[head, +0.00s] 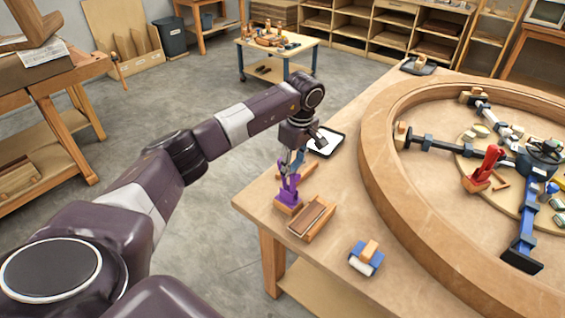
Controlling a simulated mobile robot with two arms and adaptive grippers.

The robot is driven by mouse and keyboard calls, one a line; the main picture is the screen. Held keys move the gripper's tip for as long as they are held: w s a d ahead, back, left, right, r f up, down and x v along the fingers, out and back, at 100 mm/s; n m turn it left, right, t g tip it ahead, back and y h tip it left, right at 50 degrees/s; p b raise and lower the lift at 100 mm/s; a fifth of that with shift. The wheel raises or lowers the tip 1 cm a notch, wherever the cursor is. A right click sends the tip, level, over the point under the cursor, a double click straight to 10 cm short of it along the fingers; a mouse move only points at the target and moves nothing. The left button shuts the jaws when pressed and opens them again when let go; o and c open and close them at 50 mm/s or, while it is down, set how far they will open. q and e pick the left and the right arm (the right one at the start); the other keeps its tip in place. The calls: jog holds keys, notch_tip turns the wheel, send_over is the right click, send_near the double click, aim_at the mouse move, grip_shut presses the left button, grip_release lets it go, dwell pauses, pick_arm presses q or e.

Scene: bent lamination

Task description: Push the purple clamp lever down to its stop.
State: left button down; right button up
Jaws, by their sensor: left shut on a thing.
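The purple clamp (289,194) stands on a small wooden block near the left corner of the large wooden table. Its lever rises upward, and its top is partly hidden by my gripper. My left gripper (292,164) points down from above, with its fingers shut on the upper part of the purple lever. The exact contact is small and hard to make out. My right gripper is not in view.
A wooden tray-like block (311,217) lies just in front of the clamp. A white tablet-like panel (326,143) lies behind it. A blue and wooden tool (367,257) sits nearer the front edge. A large curved wooden ring (376,165) fills the right side of the table.

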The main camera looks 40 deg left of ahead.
pick_arm(q)
notch_tip(320, 180, up, 12)
jog(key=d, duration=0.1)
jog(key=shift+d+f, duration=0.15)
jog(key=shift+f, duration=0.05)
dwell(0.4)
